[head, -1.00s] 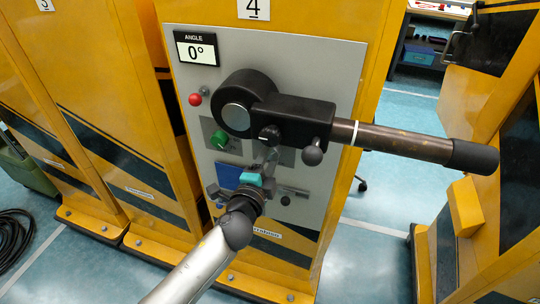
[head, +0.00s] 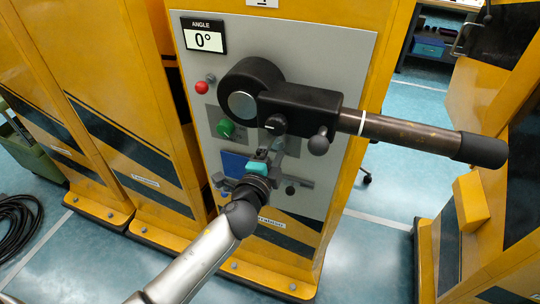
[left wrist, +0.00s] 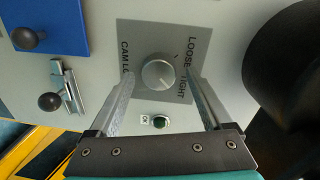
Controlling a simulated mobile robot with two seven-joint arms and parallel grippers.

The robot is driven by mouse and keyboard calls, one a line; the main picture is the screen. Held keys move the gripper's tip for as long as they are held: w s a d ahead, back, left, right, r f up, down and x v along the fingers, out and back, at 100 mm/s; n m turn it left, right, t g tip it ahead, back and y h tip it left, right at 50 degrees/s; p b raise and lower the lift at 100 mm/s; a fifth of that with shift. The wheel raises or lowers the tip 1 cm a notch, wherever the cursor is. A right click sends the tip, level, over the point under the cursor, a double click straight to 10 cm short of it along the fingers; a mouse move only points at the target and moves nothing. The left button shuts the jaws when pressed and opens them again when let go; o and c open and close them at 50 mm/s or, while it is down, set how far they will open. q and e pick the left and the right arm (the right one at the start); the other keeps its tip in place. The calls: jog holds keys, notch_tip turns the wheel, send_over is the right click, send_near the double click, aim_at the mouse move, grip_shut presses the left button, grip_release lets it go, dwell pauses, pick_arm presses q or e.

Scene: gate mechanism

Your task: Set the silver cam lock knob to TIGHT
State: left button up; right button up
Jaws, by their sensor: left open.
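The silver cam lock knob (left wrist: 158,72) is on a grey plate (left wrist: 140,35) lettered CAM LOCK, LOOSE and TIGHT. A short dark mark shows at its upper right, near LOOSE; I cannot tell whether it is on the knob or the plate. My left gripper (left wrist: 161,78) is open, with one finger on each side of the knob in the left wrist view. Gaps show between knob and fingers, and I cannot tell the depth. In the head view my left gripper (head: 270,150) is in front of the panel and mostly hides the knob. My right gripper is not in view.
A black housing (head: 295,108) with a long brown handle (head: 405,130) juts out above my gripper. The panel also has a red knob (head: 201,87), a green knob (head: 226,128), an angle display (head: 203,35) reading 0°, and a small green light (left wrist: 159,122) near OK.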

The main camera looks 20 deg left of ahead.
pick_arm(q)
jog(key=s+r+b, duration=0.1)
jog(key=s, duration=1.4)
jog(key=shift+a+b, duration=0.25)
jog(key=shift+b, duration=0.1)
dwell(1.9)
